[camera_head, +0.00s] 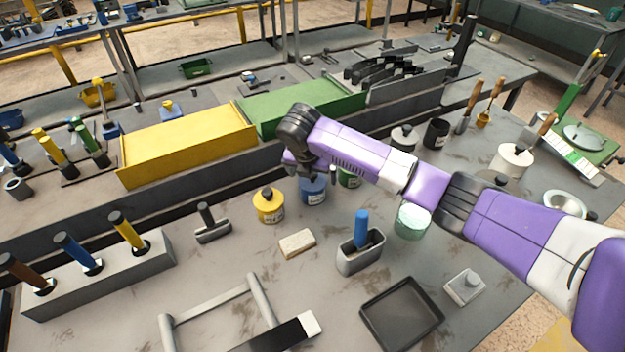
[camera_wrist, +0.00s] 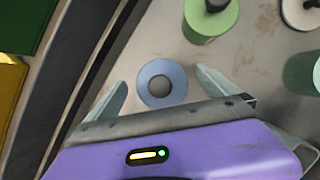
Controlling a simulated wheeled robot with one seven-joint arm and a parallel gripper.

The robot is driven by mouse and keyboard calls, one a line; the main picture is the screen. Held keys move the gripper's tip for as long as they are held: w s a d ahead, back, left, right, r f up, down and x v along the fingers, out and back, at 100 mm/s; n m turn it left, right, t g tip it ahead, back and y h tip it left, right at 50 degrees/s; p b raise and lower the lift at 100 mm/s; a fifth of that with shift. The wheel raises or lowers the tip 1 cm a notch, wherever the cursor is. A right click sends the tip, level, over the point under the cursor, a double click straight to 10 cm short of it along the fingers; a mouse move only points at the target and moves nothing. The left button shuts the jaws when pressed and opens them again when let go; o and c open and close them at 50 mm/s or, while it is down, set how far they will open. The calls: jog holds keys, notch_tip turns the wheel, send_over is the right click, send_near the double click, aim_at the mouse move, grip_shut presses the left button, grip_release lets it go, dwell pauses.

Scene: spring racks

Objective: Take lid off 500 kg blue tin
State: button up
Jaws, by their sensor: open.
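The blue tin (camera_head: 313,192) stands on the bench, its upper part partly hidden by my gripper (camera_head: 311,170) in the head view. In the wrist view the blue tin (camera_wrist: 146,77) shows from above as a blue ring with a round grey middle, which looks like the lid's knob. My gripper (camera_wrist: 162,78) is open, with one finger on each side of the tin top. Whether the fingers touch it or hang above it, I cannot tell. The weight marking is not readable.
A yellow tin (camera_head: 268,206) stands left of the blue tin. A green tin (camera_head: 350,177) stands close on its right. A yellow bin (camera_head: 187,143) and a green bin (camera_head: 300,106) lie behind. A tan block (camera_head: 297,243) and a grey holder (camera_head: 360,258) are in front.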

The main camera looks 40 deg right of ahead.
jog(key=c, duration=1.5)
jog(key=shift+r, duration=0.1)
